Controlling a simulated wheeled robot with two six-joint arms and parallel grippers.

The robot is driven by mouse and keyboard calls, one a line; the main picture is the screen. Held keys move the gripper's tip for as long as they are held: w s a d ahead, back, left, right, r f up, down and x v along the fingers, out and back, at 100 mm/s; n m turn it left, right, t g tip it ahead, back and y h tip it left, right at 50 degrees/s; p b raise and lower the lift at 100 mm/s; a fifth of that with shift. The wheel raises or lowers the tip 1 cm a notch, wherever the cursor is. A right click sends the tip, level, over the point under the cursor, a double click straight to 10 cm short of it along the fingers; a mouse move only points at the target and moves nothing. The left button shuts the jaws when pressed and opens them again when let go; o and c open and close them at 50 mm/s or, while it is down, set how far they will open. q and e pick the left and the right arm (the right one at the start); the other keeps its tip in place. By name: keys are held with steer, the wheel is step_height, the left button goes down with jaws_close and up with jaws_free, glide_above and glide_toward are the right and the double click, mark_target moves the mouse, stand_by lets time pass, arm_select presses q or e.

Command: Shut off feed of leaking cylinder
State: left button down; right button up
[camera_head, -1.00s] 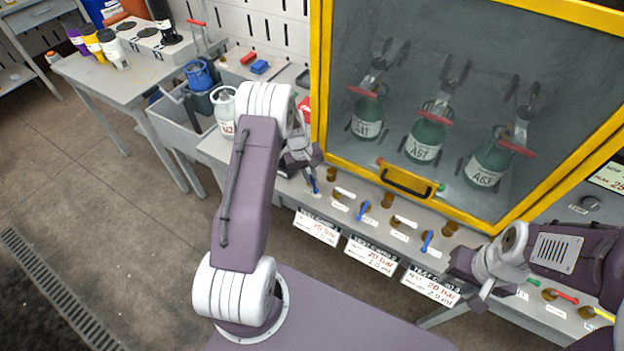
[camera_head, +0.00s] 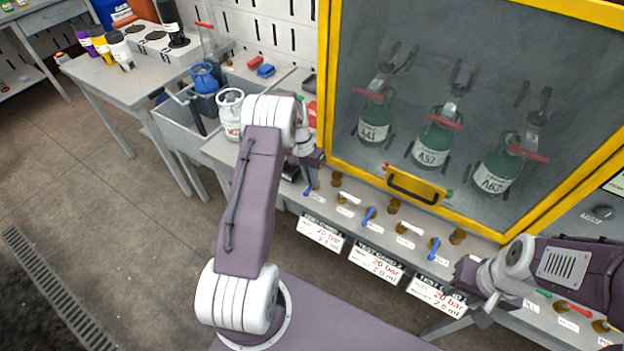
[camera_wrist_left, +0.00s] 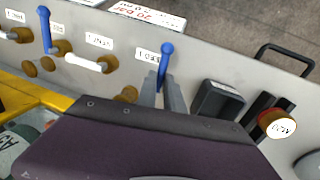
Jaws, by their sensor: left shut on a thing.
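Three green cylinders stand behind the glass of a yellow-framed cabinet: A41 (camera_head: 375,118), A57 (camera_head: 434,140) and A63 (camera_head: 495,165). I see no clear sign of which one leaks. Below them are blue feed levers: the left one (camera_head: 308,190), the middle one (camera_head: 369,216) and the right one (camera_head: 434,249). My left gripper (camera_head: 305,172) is at the left feed lever, partly hidden by its arm. In the left wrist view its fingers (camera_wrist_left: 162,98) are shut on this blue lever (camera_wrist_left: 166,58). My right gripper (camera_head: 478,298) hangs low at the right; its jaw opening is unclear.
White vent levers (camera_head: 350,198) alternate with the blue ones. The yellow cabinet door with its black handle (camera_head: 414,189) is closed just behind. Pressure signs (camera_head: 320,232) hang along the front edge. A white cylinder (camera_head: 229,115) stands left of my left arm.

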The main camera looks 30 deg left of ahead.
arm_select(q)
steer(key=shift+w+a+r+m, duration=0.15)
steer(key=shift+w+m, duration=0.05)
steer(key=shift+m, duration=0.1)
stand_by(0.4)
steer(key=c, duration=1.6)
jaws_free()
steer(key=shift+o, duration=0.6)
step_height(320, 180, up, 9)
steer(key=a, duration=0.1)
steer(key=shift+a, duration=0.35)
